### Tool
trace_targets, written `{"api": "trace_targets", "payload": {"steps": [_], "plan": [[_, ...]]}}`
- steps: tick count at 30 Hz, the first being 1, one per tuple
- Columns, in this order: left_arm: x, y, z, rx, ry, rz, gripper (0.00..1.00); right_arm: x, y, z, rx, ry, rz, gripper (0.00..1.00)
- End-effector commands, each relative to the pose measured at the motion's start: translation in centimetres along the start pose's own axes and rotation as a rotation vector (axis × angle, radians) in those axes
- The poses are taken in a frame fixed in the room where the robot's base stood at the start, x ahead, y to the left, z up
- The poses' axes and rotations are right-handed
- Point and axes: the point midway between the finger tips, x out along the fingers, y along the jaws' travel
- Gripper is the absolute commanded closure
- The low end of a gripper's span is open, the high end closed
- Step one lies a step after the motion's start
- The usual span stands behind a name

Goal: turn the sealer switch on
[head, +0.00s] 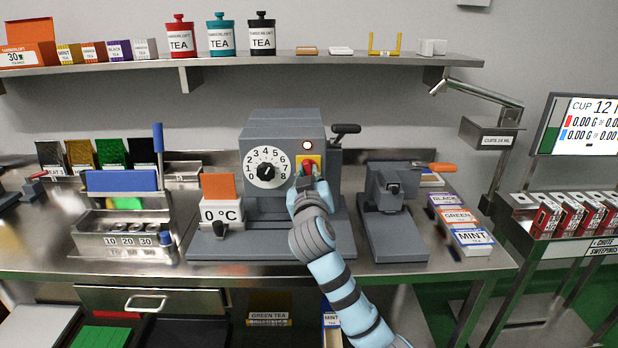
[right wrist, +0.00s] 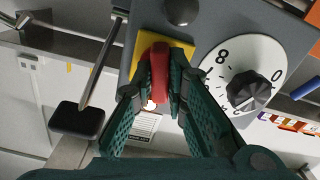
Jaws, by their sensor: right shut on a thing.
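The sealer (head: 283,128) is a grey block with a white numbered dial (head: 265,168) on its front. Its red switch lever (head: 307,160) sits on a yellow plate at the right of the dial, below a small bright round lamp (head: 307,145). My right gripper (head: 308,174) reaches up to it from the front. In the right wrist view, the red lever (right wrist: 160,66) stands between the fingertips of the right gripper (right wrist: 162,72), which are closed on it; the yellow plate (right wrist: 146,42) shows behind. My left gripper is not in view.
A grey press (head: 390,205) stands on the right, beside labelled tea boxes (head: 473,237). A black-knobbed handle (head: 346,129) sticks out at the sealer's right. A shelf (head: 240,61) of tins runs above.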

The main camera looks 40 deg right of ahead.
Motion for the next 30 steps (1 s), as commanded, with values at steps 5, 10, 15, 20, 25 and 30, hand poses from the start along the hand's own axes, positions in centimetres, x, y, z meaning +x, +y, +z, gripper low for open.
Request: {"api": "trace_targets", "payload": {"steps": [5,10,15,20,25,30], "plan": [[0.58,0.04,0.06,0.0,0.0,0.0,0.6,0.0,-0.08,0.2,0.128,-0.002,-0.001,1.0],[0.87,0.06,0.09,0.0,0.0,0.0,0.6,0.0,-0.07,0.17,0.221,-0.002,-0.001,1.0],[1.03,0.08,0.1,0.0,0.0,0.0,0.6,0.0,-0.06,0.14,0.275,-0.003,-0.001,1.0],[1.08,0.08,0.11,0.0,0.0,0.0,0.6,0.0,-0.05,0.12,0.296,-0.003,-0.001,1.0],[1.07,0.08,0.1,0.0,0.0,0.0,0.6,0.0,-0.05,0.1,0.301,-0.003,-0.001,1.0],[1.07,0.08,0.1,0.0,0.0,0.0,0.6,0.0,-0.05,0.09,0.3,-0.003,-0.001,1.0]]}}
